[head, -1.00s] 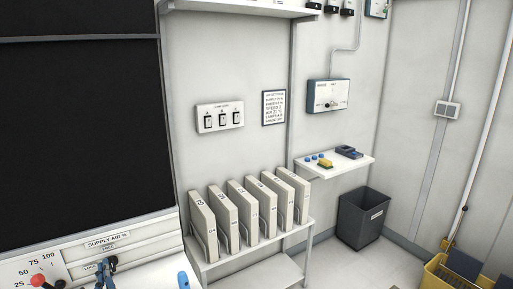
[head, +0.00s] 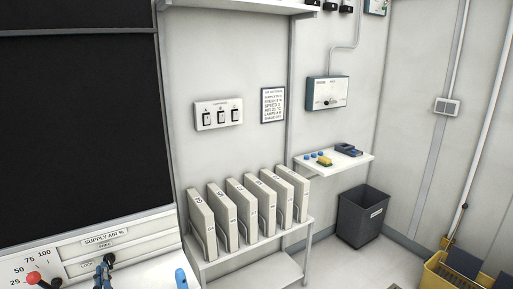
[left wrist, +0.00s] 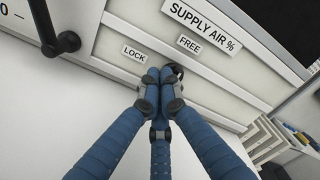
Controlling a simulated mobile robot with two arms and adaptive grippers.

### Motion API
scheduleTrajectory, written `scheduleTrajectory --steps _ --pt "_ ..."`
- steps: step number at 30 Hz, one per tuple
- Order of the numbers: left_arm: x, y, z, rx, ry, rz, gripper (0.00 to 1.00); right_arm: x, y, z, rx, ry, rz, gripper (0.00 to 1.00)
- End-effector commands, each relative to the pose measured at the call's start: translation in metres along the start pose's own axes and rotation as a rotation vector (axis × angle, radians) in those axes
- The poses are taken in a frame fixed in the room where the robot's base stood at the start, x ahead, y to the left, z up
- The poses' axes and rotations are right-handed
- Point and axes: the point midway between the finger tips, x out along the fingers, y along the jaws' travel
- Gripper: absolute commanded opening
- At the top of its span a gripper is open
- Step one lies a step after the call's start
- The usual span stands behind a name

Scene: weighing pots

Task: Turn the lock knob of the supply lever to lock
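The lock knob (left wrist: 177,69) is small and black, on the pale panel below the SUPPLY AIR % label (left wrist: 203,22). The LOCK label (left wrist: 134,53) is to its left and the FREE label (left wrist: 189,44) above right. My left gripper (left wrist: 159,75), with blue fingers, has its tips closed together at the knob and hides part of it. The knob's exact pointing is hard to tell. In the head view the left gripper (head: 102,272) is at the bottom left, at the knob (head: 110,258). The supply lever's red grip (head: 33,278) is left of it. My right gripper is not in view.
The lever's black handle (left wrist: 68,42) is close left of the fingers. A blue object (head: 181,279), not clearly identifiable, shows at the bottom edge. Upright grey binders (head: 225,216) stand on a rack to the right. A dark bin (head: 360,218) is farther right.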

Motion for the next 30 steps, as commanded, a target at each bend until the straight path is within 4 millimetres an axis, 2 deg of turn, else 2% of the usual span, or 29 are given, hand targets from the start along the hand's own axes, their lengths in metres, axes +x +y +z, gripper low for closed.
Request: scheduleTrajectory --steps 23,26,30 --pt "0.001 0.005 0.009 0.002 -0.005 0.000 0.00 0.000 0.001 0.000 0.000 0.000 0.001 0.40" --pt "-0.004 0.006 0.008 0.001 -0.004 0.000 0.00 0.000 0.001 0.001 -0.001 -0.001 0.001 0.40" --pt "-0.020 0.006 0.008 0.001 -0.003 0.001 0.00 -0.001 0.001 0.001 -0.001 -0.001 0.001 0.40"
